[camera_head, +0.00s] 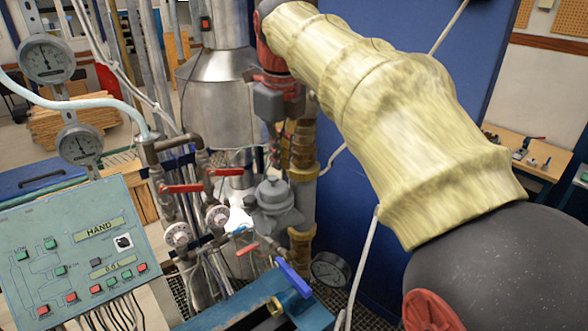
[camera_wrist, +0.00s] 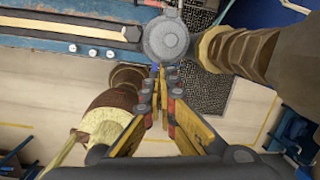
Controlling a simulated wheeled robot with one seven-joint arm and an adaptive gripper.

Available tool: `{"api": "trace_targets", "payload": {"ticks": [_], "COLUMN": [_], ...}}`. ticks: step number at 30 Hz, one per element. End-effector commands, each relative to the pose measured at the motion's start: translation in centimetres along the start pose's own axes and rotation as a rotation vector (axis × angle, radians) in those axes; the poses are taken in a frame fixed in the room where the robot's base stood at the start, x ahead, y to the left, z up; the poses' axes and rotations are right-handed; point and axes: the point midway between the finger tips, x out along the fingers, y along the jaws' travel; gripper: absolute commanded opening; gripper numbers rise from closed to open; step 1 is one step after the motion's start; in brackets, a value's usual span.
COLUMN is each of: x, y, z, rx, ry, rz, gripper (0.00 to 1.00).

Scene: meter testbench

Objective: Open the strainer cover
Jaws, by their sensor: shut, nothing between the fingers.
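A grey rounded housing with a domed top (camera_head: 272,195) stands among the pipes in the head view and looks like the strainer with its cover. In the wrist view a round grey disc (camera_wrist: 166,38), apparently the same cover, lies just beyond my fingertips. It looks closed. My gripper (camera_wrist: 162,70) is shut and empty, its fingertips close to the disc's near edge; I cannot tell whether they touch it. In the head view my arm reaches in from the right, and the fingers are hard to make out.
A brass pipe (camera_wrist: 240,50) stands right of the disc. A control panel (camera_head: 80,255) is at left, a blue wall panel (camera_head: 360,150) behind.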

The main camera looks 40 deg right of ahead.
Motion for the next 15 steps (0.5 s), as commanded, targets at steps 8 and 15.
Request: {"api": "trace_targets", "payload": {"ticks": [8,15], "x": [-0.5,3.3], "y": [-1.2,-1.1], "z": [0.6,0.5], "rx": [0.149,0.146], "ry": [0.017,0.019], "rz": [0.006,0.006], "gripper": [0.0,0.0]}}
